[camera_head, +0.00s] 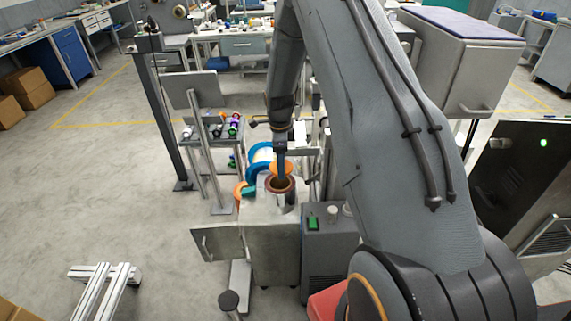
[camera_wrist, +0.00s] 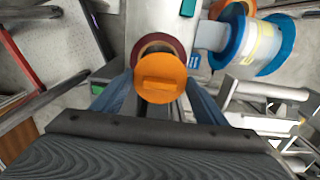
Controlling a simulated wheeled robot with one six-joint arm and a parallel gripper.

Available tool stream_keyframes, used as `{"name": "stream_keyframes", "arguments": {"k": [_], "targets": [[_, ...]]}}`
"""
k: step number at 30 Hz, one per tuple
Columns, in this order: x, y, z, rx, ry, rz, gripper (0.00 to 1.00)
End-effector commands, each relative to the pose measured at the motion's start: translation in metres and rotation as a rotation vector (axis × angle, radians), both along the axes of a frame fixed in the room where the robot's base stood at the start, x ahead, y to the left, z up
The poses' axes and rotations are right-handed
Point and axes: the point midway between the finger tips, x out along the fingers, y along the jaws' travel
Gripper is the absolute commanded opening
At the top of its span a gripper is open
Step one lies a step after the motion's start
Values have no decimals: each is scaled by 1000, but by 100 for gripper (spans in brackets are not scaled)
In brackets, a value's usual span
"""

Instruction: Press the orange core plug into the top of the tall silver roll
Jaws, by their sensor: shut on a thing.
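The orange core plug (camera_wrist: 161,76) is a round disc with a raised bar, seen in the wrist view between the fingers of my gripper (camera_wrist: 158,100). My gripper is shut on it. In the head view the plug (camera_head: 281,167) is just above the open top of the tall silver roll (camera_head: 286,201), which has a dark red-brown ring at its mouth. In the wrist view the roll's ring (camera_wrist: 152,43) shows behind the plug, offset toward the top of the picture. Whether the plug touches the roll cannot be told. My gripper (camera_head: 281,160) comes down from above.
A blue-flanged reel (camera_head: 259,160) stands close behind the roll, also large in the wrist view (camera_wrist: 233,38). A teal item (camera_head: 248,191) lies on the cabinet top beside the roll. A grey box with a green button (camera_head: 312,222) stands to the right. Open floor lies left.

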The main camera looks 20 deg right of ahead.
Motion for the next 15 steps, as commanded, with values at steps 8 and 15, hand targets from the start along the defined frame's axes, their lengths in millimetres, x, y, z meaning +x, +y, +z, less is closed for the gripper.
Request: {"name": "stream_keyframes", "arguments": {"k": [8, 15], "targets": [[1, 8, -17, 0, 2, 11, 44], [2, 5, -41, 1, 2, 7, 44]]}}
